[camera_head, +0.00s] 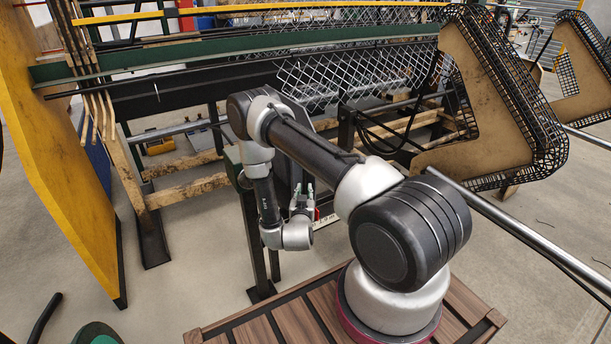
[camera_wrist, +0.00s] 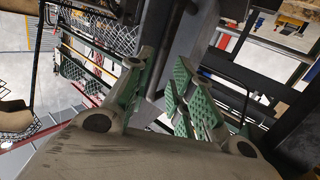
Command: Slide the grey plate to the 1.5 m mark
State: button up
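My gripper (camera_head: 302,190) is beyond my arm in the head view, pointing up beside the weaver's dark frame. In the wrist view my gripper (camera_wrist: 165,72) shows two green-padded fingers spread apart. A dark grey bar with a bent lower end (camera_wrist: 160,60) passes through the gap between them; I cannot tell whether either finger touches it. A flat grey surface, likely the grey plate (camera_wrist: 192,42), lies behind the bar and right finger. In the head view the plate is mostly hidden behind my arm. A white label (camera_head: 326,220) with small, hard-to-read lettering is just right of my gripper.
The weaver's green beam (camera_head: 200,55) and wire mesh (camera_head: 340,75) run across the back. A yellow panel (camera_head: 60,170) stands at left. A tan triangular guard (camera_head: 490,100) and a long metal pipe (camera_head: 530,235) are at right.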

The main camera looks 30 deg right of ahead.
jog(key=shift+t, duration=0.6)
jog(key=w+d, duration=0.1)
jog(key=w, duration=0.1)
jog(key=w+d+r, duration=0.1)
jog(key=w, duration=0.1)
jog(key=w+d+r, duration=0.1)
jog(key=w+d, duration=0.1)
jog(key=w, duration=0.1)
jog(key=shift+r, duration=0.25)
jog(key=shift+c, duration=0.2)
grip_shut()
